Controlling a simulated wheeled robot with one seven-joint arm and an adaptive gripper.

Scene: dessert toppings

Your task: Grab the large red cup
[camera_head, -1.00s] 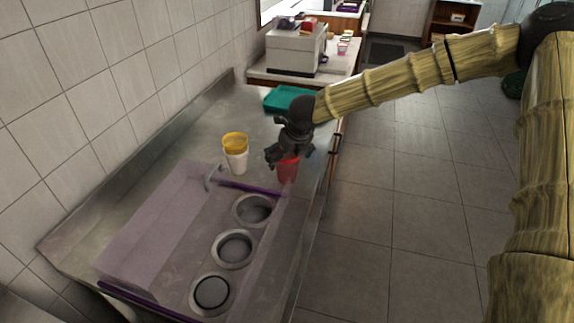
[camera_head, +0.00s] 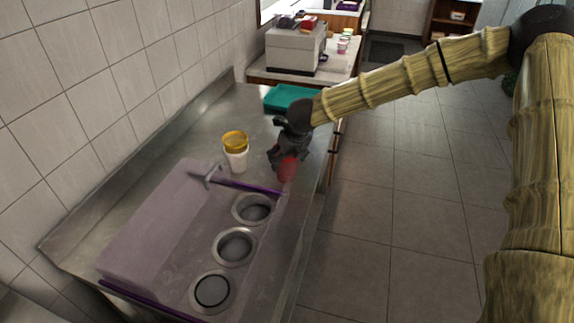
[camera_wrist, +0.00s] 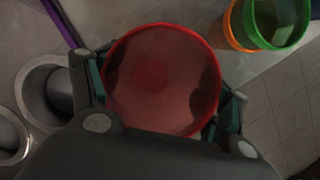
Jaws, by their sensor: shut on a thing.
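The large red cup (camera_head: 287,169) stands on the metal counter just behind the purple-edged topping station, near the counter's right edge. My gripper (camera_head: 281,158) is around it from above, with its fingers shut on the cup's sides. In the wrist view the red cup (camera_wrist: 162,82) is seen from above, with its open mouth facing the camera and a finger pad at each side of the rim. The cup looks upright and empty. Its lower part is partly hidden behind the translucent cover in the head view.
The topping station (camera_head: 160,225) with round wells is in front. A teal tray (camera_head: 288,97) lies behind. Green and orange cups (camera_wrist: 272,22) show at the wrist view's top right.

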